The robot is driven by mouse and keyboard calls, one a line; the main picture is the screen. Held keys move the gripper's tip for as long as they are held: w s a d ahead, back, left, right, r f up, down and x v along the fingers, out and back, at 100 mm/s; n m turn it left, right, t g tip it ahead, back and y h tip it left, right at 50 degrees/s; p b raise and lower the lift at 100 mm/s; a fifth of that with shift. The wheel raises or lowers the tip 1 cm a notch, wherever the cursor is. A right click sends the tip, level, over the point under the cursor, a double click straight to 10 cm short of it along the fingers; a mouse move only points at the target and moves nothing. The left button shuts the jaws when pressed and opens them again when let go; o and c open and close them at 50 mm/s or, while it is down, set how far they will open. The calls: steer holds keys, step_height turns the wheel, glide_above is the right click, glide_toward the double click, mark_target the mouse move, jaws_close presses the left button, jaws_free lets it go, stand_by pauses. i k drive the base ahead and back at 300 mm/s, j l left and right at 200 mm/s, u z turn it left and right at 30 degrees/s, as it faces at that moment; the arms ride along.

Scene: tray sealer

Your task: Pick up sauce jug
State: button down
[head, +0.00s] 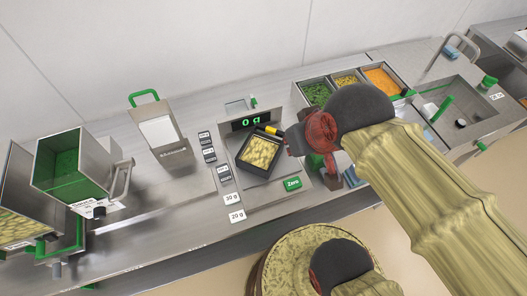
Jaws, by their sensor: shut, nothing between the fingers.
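My gripper (275,131) is over the scale, beside the far right corner of a black tray (245,163) of pale yellow food. Its fingers look shut, with nothing seen between them, though they are small and partly hidden by my wrist. I cannot pick out a sauce jug for certain. A steel vessel (100,162) with a green inside and a side handle stands at the left, well away from my gripper. My arm hides part of the counter at the right.
The scale display (252,121) reads 0 g, with a green Zero button (292,184) in front. Bins of green, yellow and orange food (382,80) stand behind my arm. A sink (455,95) lies at the right. The counter's front left (160,225) is clear.

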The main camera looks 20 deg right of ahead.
mark_target(315, 163)
steer(key=z, duration=0.6)
steer(key=j+z, duration=0.15)
steer(key=z, duration=0.3)
steer(key=j+z, duration=0.1)
steer(key=z, duration=0.35)
steer(key=k+z, duration=0.1)
steer(key=z, duration=0.35)
steer(key=k+j+z, duration=0.1)
steer(key=z, duration=0.3)
steer(key=k+j+z, duration=0.1)
steer(key=z, duration=0.35)
steer(key=k+z, duration=0.4)
steer(key=k, duration=0.15)
steer(key=k+z, duration=0.4)
steer(key=k+l, duration=0.15)
steer(key=k, duration=0.2)
